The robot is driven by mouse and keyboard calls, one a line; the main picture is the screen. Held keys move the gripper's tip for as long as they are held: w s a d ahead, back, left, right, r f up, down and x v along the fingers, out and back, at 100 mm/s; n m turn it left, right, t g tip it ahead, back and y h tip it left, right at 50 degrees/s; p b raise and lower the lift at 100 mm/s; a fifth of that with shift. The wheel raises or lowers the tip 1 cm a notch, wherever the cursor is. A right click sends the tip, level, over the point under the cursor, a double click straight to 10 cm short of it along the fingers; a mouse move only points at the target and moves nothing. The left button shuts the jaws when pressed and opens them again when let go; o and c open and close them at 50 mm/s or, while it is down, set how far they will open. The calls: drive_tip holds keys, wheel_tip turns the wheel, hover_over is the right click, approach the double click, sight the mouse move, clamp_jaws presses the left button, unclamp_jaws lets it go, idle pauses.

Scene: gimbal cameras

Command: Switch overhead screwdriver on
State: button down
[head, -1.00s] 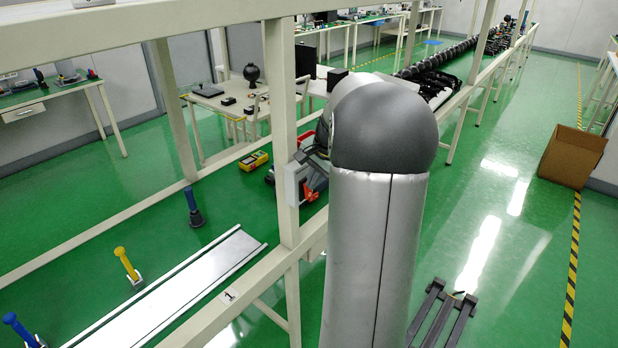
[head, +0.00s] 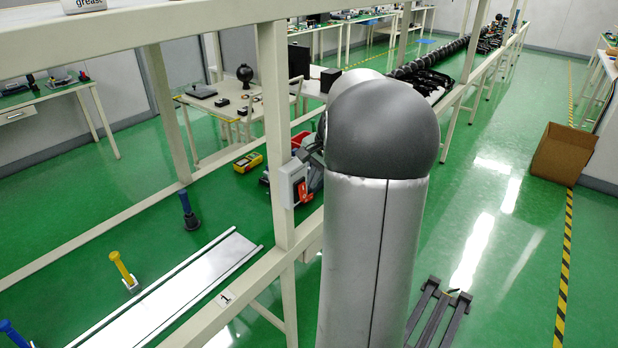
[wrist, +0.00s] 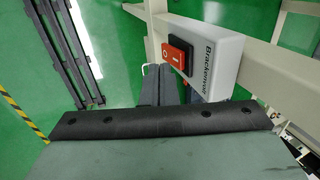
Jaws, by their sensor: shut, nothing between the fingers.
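A grey switch box (head: 291,187) is fixed to the upright post of the white frame. In the wrist view the box (wrist: 209,60) carries the label "Brackenvolt" and a rocker switch (wrist: 174,57) with a red face and a black part at its upper right. My gripper (wrist: 160,70) shows as two dark fingers, shut and empty, just left of and below the rocker. I cannot tell whether they touch it. In the head view my gripper is mostly hidden behind my arm. A blue-handled tool (head: 186,210) and a yellow-handled tool (head: 123,269) are at left; which is the overhead screwdriver is unclear.
White frame beams (head: 275,130) surround the switch box closely. A metal rail plate (head: 170,290) lies at lower left. A yellow device (head: 247,162) is behind the post. A cardboard box (head: 565,152) stands at right, with open green floor before it.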

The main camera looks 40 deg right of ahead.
drive_tip(key=b+v, duration=0.1)
drive_tip(key=v, duration=0.9)
drive_tip(key=shift+r, duration=0.45)
drive_tip(key=shift+w, duration=0.15)
drive_tip(key=s+a+f+n+g, duration=0.1)
drive_tip(key=a+f+n, duration=0.2)
drive_tip(key=a, duration=0.6)
drive_tip(key=s+a+f+n+g, duration=0.1)
drive_tip(key=a+f+n, duration=0.2)
drive_tip(key=a, duration=0.6)
drive_tip(key=s+a+f+n+g, duration=0.1)
drive_tip(key=s+a+f+n, duration=0.8)
drive_tip(key=s+a, duration=0.5)
drive_tip(key=shift+s+a+f+n+h, duration=0.25)
drive_tip(key=shift+s+f+n+h, duration=0.15)
drive_tip(key=shift+f, duration=0.25)
